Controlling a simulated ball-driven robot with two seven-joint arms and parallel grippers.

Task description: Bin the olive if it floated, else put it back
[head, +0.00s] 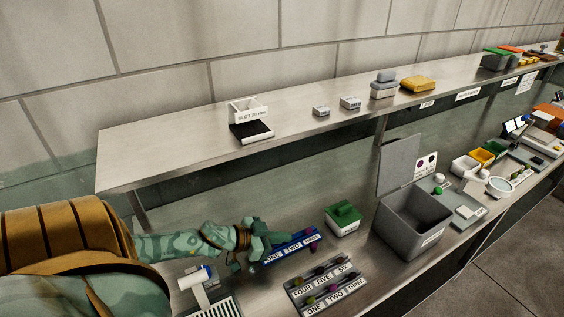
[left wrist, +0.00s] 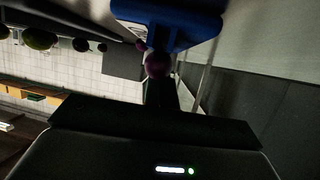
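My left gripper (head: 268,240) reaches in from the left over the blue rack (head: 290,247), labelled ONE TWO THREE. In the left wrist view a purple olive (left wrist: 157,64) is at the tip of a dark finger, close to the blue rack (left wrist: 168,18). I cannot tell whether the fingers are closed on it. A second, partly hidden purple olive (left wrist: 141,45) is beside it. A grey open bin (head: 415,222) stands to the right. My right gripper is not in view.
A green-topped box (head: 343,218) stands between the blue rack and the bin. A white-and-blue device (head: 198,284) is at the near left. A shelf (head: 190,150) above holds a SLOT stand (head: 248,112) and small blocks.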

